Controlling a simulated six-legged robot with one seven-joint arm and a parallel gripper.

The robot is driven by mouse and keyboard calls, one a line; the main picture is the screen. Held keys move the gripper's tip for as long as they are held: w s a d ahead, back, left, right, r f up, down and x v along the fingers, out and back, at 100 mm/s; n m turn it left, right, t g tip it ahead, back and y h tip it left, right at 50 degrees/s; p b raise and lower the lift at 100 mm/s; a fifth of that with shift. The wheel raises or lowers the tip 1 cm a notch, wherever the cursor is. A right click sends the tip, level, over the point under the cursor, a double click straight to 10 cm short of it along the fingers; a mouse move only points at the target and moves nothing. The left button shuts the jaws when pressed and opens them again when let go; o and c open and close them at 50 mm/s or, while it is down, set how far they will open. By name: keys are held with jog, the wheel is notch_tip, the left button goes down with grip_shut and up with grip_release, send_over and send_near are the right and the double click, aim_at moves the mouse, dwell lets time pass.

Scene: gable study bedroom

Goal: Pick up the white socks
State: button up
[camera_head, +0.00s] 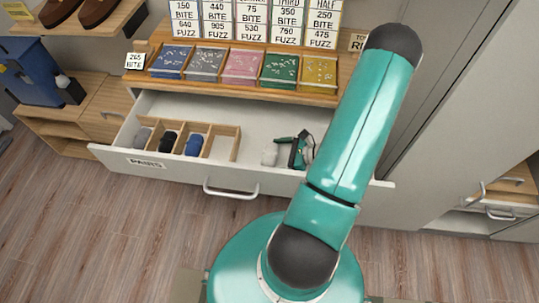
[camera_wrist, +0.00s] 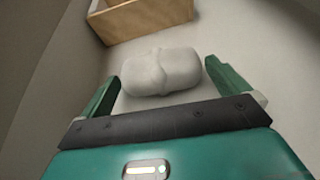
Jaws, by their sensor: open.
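The white socks (camera_wrist: 162,71) are a rounded, pale bundle lying on the drawer floor in the wrist view. In the head view they show as a small pale lump (camera_head: 270,156) in the open drawer (camera_head: 150,178), right of the wooden divider. My gripper (camera_wrist: 165,88) is open, with one green finger to the left of the socks and one to the right. The socks' near edge is close to the space between the fingers; I cannot tell whether they touch. In the head view my gripper (camera_head: 296,152) is inside the drawer, just right of the socks.
A wooden divider (camera_head: 238,130) holds grey, black and blue bundles, with an empty compartment at its right; its corner (camera_wrist: 150,18) is just beyond the socks. The drawer front, with a handle (camera_head: 231,193), is nearest me. Above is a shelf with coloured trays (camera_head: 243,67).

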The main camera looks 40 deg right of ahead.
jog(key=x, duration=0.2)
jog(key=shift+w+a+f, duration=0.15)
jog(key=shift+w+f, duration=0.05)
jog(key=shift+f, duration=0.05)
jog(key=c, duration=0.7)
jog(key=shift+r, duration=0.1)
